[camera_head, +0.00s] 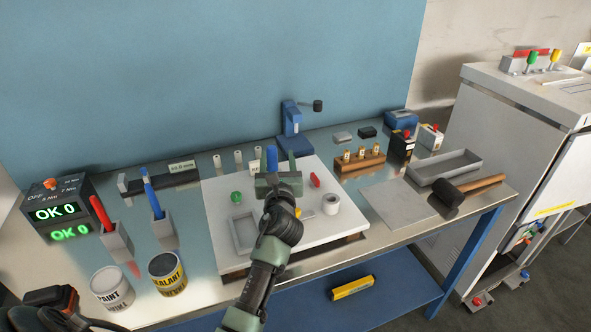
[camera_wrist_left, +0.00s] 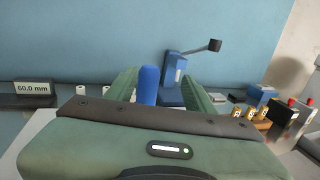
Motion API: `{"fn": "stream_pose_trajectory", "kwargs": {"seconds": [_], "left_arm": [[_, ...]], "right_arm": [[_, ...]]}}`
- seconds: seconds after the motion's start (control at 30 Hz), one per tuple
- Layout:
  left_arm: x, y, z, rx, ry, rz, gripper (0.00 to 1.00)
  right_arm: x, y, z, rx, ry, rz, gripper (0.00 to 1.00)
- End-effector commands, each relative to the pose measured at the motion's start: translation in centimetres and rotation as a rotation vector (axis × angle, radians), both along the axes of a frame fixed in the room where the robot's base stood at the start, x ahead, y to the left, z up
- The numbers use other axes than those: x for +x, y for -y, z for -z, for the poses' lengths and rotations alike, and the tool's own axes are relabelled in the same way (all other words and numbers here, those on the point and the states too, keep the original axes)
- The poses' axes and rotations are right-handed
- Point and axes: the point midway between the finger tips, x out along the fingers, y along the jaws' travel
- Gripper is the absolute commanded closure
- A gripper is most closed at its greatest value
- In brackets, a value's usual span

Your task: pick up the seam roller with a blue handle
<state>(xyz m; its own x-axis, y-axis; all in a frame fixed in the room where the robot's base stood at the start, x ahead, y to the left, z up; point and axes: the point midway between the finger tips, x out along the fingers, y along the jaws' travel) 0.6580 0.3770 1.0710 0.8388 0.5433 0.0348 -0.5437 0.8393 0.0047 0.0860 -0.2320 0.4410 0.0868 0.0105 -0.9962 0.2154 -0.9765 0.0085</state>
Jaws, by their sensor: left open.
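An upright blue handle (camera_head: 271,154), which looks like that of the seam roller, stands over the white board. Its lower end is hidden behind my gripper, so I cannot see a roller. My left gripper (camera_head: 276,163) is open, its two green fingers on either side of the handle. In the left wrist view the blue handle (camera_wrist_left: 148,85) shows between the fingers, nearer the left one, with a clear gap to the right one. I cannot tell whether it is between the fingers or just beyond them. My right gripper is not in view.
The white board (camera_head: 217,194) also carries a green knob (camera_head: 237,197), a red piece (camera_head: 315,180) and a white ring (camera_head: 331,204). A blue press (camera_head: 293,140) stands behind. Two cans, a blue-handled tool (camera_head: 152,194) and a red-handled tool (camera_head: 101,213) in holders stand left. A mallet (camera_head: 447,193) lies right.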

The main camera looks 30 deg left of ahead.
Motion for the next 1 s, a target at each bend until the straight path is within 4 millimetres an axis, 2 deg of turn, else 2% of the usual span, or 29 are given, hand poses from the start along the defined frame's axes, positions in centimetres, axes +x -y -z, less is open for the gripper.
{"fn": "stream_pose_trajectory", "kwargs": {"seconds": [0.03,0.17,0.7,1.0], "left_arm": [[-0.4,-0.3,0.7,-0.012,-0.015,-0.014,0.46],[-0.3,-0.9,1.4,-0.023,-0.031,-0.031,0.46],[4.9,-5.4,1.5,-0.022,-0.028,-0.03,0.46],[5.3,-5.7,1.5,-0.02,-0.03,-0.028,0.46]], "right_arm": [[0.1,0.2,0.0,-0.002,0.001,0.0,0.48],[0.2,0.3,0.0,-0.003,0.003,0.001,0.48],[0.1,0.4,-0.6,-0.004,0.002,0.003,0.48],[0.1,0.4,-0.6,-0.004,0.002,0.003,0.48]]}}
